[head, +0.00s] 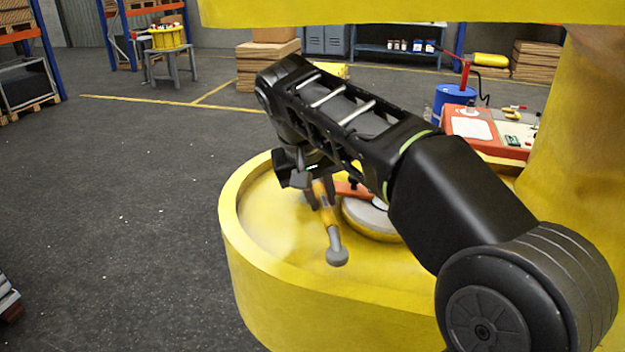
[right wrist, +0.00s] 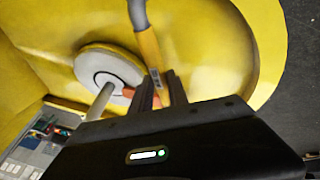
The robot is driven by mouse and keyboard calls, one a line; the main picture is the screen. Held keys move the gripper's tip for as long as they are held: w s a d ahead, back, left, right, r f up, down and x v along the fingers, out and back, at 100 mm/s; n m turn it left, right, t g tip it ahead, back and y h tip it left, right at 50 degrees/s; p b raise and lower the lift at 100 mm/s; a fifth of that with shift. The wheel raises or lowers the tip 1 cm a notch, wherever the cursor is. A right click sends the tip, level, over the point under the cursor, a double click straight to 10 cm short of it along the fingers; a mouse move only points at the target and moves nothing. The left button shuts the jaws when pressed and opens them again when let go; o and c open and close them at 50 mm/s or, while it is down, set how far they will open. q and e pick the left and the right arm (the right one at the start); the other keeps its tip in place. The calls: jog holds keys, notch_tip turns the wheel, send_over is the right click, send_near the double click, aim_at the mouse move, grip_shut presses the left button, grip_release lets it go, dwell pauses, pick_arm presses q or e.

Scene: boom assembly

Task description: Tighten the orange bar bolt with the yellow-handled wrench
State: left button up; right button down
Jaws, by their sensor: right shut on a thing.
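My right gripper (head: 310,180) is shut on the yellow-handled wrench (head: 325,205), over the yellow boom base. The wrench's grey head (head: 337,257) points down toward the front in the head view. In the right wrist view, the wrench handle (right wrist: 150,52) sits at my fingertips (right wrist: 157,88), and its grey end reaches the top edge. The orange bar (head: 352,189) lies just right of the gripper, on a round yellow part with a grey top (head: 368,217). It also shows in the right wrist view (right wrist: 128,92). I cannot make out the bolt clearly. My left gripper is not in view.
The yellow base has a raised rim (head: 232,215) around its recess. A thick yellow column (head: 575,130) stands at right, and a yellow beam (head: 400,11) crosses above. A red and white machine (head: 487,133) stands behind.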

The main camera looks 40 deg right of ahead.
jog(key=shift+w+a, duration=0.1)
jog(key=shift+w+a+m, duration=0.15)
jog(key=shift+a+m, duration=0.15)
dwell(0.5)
jog(key=shift+d+b, duration=0.2)
jog(key=shift+b, duration=0.3)
jog(key=shift+s+d+n, duration=0.25)
jog(key=shift+n, duration=0.25)
jog(key=shift+r, duration=0.15)
